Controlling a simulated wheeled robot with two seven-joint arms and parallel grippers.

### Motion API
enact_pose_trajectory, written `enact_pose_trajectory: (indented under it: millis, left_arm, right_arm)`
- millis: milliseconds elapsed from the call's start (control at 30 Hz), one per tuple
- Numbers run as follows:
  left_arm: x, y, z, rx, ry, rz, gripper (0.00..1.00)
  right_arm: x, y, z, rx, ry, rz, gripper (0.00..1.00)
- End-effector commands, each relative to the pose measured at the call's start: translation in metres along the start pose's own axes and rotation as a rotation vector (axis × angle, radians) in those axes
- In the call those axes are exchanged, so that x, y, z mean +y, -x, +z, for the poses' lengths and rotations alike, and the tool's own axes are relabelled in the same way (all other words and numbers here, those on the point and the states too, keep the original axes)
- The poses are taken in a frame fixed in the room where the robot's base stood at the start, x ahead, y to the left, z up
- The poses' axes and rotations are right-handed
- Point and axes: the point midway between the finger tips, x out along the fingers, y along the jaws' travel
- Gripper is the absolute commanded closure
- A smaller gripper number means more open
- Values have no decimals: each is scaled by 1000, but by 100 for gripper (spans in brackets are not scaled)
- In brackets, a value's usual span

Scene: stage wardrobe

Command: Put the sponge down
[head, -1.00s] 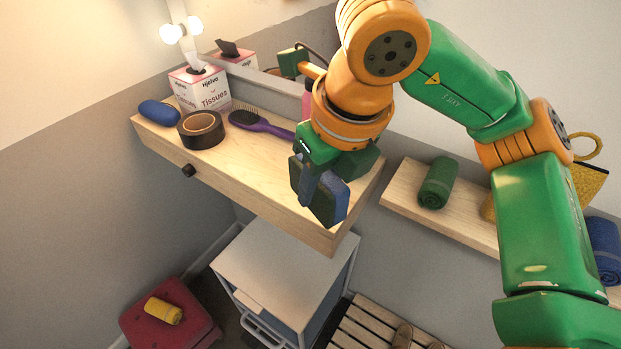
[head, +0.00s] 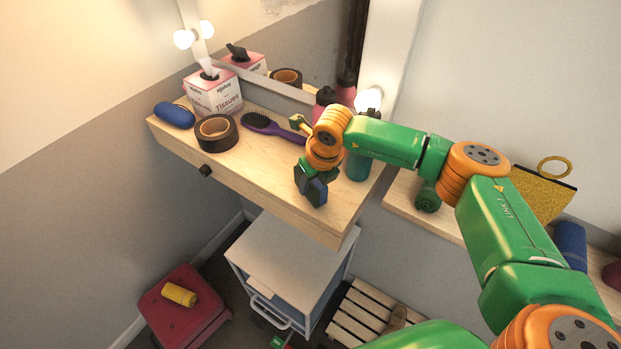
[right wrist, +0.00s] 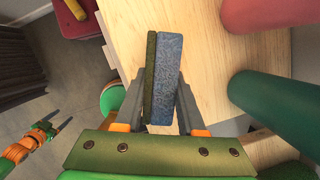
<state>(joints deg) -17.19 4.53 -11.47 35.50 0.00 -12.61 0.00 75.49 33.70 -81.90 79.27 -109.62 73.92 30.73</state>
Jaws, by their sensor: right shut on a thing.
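The sponge (head: 318,192), blue with a dark green side, is in my right gripper (head: 311,186) over the right part of the wooden vanity shelf (head: 258,184). In the right wrist view the sponge (right wrist: 178,75) stands on edge between the two grey fingers (right wrist: 165,98), which are shut on it. I cannot tell whether its lower edge touches the wood. My left gripper (right wrist: 57,122) shows at the left of the right wrist view, low and away from the shelf, fingers apart and empty.
A teal bottle (head: 358,166) stands close right of my right gripper, with a pink bottle (head: 324,100) behind. A purple hairbrush (head: 268,127), black tape roll (head: 216,132), tissue box (head: 214,94) and blue case (head: 174,115) lie left. Bare wood lies in front.

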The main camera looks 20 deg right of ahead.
Motion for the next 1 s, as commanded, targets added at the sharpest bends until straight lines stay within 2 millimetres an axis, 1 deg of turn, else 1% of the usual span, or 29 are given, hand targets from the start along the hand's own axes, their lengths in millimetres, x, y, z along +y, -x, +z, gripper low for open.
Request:
enact_pose_trajectory:
  millis: [167, 200, 300, 567, 667, 733, 867, 1000]
  left_arm:
    - [-1, -7, 0, 2, 0, -2, 29]
    - [-1, -6, 0, 2, 0, -2, 29]
    - [-1, -5, 0, 1, 0, -2, 29]
    - [0, -5, 0, 1, 0, 0, 29]
    - [0, 2, -1, 1, 0, 0, 29]
    - [0, -3, 0, 1, 0, 0, 29]
    - [0, -12, 0, 1, 0, 0, 29]
    - [0, -21, 2, 0, 0, 0, 29]
  right_arm:
    - [-8, -5, -4, -2, -5, 8, 100]
    - [-10, -4, -4, -3, -5, 9, 56]
    - [-11, -3, -5, -3, -5, 10, 32]
    - [-12, -3, -5, -4, -5, 11, 32]
    - [-12, 4, -3, -4, -5, 11, 32]
    - [-12, 8, -3, -7, -5, 11, 32]
    - [-12, 33, -3, -10, -3, 10, 32]
    - [-13, 65, -3, -10, -4, 10, 32]
